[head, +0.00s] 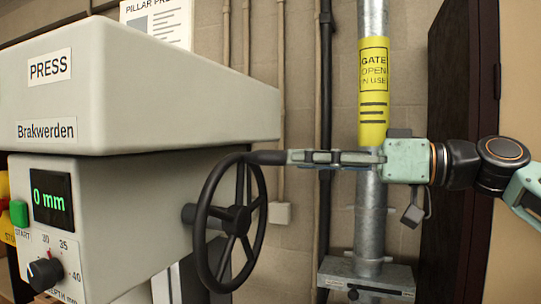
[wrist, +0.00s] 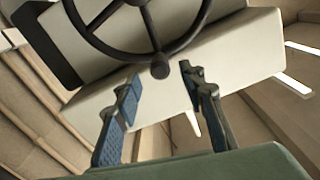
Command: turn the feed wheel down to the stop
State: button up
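The black spoked feed wheel (head: 230,221) is on the right side of the press (head: 141,77). Its handle (head: 266,157) sticks out to the right from the top of the rim. My gripper (head: 290,157) reaches in from the right, level with the handle, its fingertips close to the handle's end. In the wrist view the two blue-padded fingers (wrist: 160,76) are apart, with the round handle end (wrist: 160,69) between their tips. Whether either finger touches it, I cannot tell. The press display (head: 52,200) reads 0 mm in green.
A depth dial (head: 45,273) and a green start button (head: 19,213) are on the press front. A grey metal pillar (head: 369,215) with a yellow gate label (head: 373,92) stands behind my gripper. A dark door (head: 463,120) is at right. Pipes run up the block wall.

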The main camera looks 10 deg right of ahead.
aim_at(271, 158)
jog(key=p+x, duration=0.1)
jog(key=x, duration=0.6)
grip_shut()
dwell(0.3)
